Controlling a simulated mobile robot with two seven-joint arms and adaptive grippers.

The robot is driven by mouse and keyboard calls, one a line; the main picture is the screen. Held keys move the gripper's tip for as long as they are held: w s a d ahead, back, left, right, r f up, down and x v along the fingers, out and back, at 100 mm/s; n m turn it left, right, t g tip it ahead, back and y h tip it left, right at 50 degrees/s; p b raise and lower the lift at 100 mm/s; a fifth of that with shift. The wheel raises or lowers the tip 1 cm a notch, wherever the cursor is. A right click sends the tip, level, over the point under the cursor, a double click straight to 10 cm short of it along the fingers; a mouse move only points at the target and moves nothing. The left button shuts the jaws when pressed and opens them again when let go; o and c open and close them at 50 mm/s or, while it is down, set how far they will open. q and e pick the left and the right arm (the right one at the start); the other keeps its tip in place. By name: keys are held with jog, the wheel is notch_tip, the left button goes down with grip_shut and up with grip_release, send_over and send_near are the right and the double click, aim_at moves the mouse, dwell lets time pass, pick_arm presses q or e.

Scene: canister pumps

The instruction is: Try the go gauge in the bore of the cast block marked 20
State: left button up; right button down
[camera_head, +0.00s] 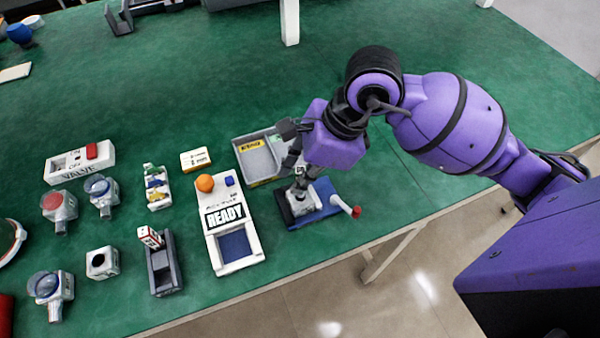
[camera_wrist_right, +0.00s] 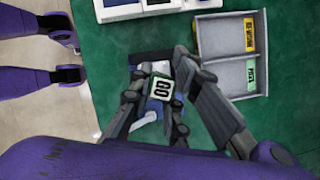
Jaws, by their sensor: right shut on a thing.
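My right gripper (camera_head: 297,178) points down over a blue fixture (camera_head: 325,192) at the table's front edge. In the wrist view its fingers (camera_wrist_right: 160,100) are shut on the go gauge (camera_wrist_right: 162,88), whose pale square top reads GO, turned sideways. A light grey cast block (camera_head: 301,205) sits on the fixture right below the fingers. Its number cannot be read. The fingers and gauge top hide the gauge's lower end, so I cannot tell whether it is in the bore. The fixture has a lever with a red knob (camera_head: 356,212). My left gripper is not in view.
A grey two-part tray (camera_head: 243,139) with yellow and green labels stands behind the fixture. A white READY panel (camera_head: 226,220) stands left of it. A dark holder (camera_head: 165,285) carries a red-and-white block (camera_head: 151,238). A white bored cube (camera_head: 102,262) stands farther left.

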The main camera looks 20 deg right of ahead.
pick_arm(q)
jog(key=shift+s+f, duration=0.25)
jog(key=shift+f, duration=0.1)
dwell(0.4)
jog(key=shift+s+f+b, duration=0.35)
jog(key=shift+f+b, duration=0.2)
jog(key=shift+b, duration=0.05)
pick_arm(e)
jog(key=shift+f, duration=0.65)
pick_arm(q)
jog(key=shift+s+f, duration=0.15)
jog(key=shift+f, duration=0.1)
pick_arm(e)
jog(key=shift+f, duration=0.25)
pick_arm(q)
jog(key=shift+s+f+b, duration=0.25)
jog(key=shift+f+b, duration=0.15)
jog(key=shift+b, duration=0.15)
pick_arm(e)
jog(key=shift+f, duration=0.5)
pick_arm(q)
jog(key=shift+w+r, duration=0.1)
pick_arm(e)
jog(key=shift+r, duration=0.15)
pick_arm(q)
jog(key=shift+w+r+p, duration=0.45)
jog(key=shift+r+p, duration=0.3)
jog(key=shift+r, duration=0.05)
pick_arm(e)
jog(key=shift+r, duration=1.15)
